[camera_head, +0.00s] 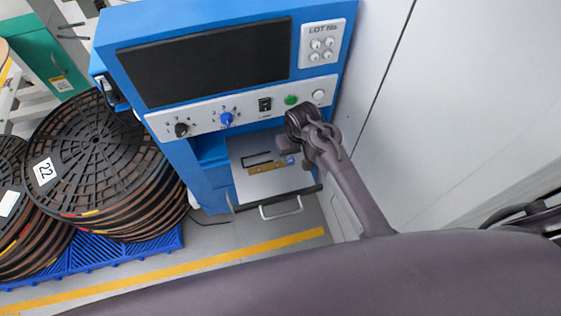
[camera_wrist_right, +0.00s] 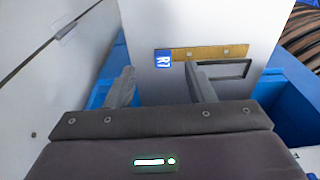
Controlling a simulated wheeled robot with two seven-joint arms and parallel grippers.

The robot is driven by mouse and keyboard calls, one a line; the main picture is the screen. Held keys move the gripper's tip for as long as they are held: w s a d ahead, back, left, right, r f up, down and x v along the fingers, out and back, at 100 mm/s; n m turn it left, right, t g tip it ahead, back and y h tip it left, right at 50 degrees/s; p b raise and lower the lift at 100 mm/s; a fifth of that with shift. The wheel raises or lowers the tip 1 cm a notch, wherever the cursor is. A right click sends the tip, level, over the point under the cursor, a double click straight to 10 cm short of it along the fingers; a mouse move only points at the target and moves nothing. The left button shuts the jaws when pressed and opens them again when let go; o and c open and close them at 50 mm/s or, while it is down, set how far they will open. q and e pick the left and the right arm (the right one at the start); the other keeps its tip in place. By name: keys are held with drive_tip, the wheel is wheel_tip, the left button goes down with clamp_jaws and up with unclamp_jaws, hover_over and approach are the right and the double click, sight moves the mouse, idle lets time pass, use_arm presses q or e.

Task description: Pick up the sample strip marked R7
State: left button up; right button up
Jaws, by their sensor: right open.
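The sample strip (camera_head: 266,169) is a flat brass-coloured strip with a blue end tag. It lies on a grey plate (camera_head: 285,184) at the front of the blue machine. In the right wrist view the tag reads R7, and the strip (camera_wrist_right: 210,52) runs right from it. My right gripper (camera_head: 285,150) is over the tag end of the strip. In the right wrist view my right gripper (camera_wrist_right: 160,70) is open and empty, with the tag showing between its fingertips. I cannot tell whether the fingers touch the plate. My left gripper is not in view.
A dark slot (camera_head: 257,158) lies beside the strip on the plate. The blue machine (camera_head: 215,10) has a dark screen, knobs and buttons above the plate. A drawer handle (camera_head: 281,210) is below. A white wall (camera_head: 460,100) stands close at right, and stacked reels (camera_head: 95,150) at left.

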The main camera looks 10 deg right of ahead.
sight(290, 159)
drive_tip(key=shift+w+a+r, duration=0.1)
drive_tip(key=shift+w+r, duration=0.1)
drive_tip(key=shift+w, duration=0.25)
drive_tip(key=shift+w+a+r, duration=0.1)
drive_tip(key=shift+w+r, duration=0.05)
drive_tip(key=shift+w, duration=0.3)
drive_tip(key=f, duration=0.5)
drive_tip(key=w+f, duration=0.1)
drive_tip(key=f, duration=0.1)
drive_tip(key=shift+f, duration=0.15)
drive_tip(key=shift+s, duration=0.1)
drive_tip(key=c, duration=1.1)
drive_tip(key=shift+o, duration=0.2)
drive_tip(key=shift+r, duration=0.2)
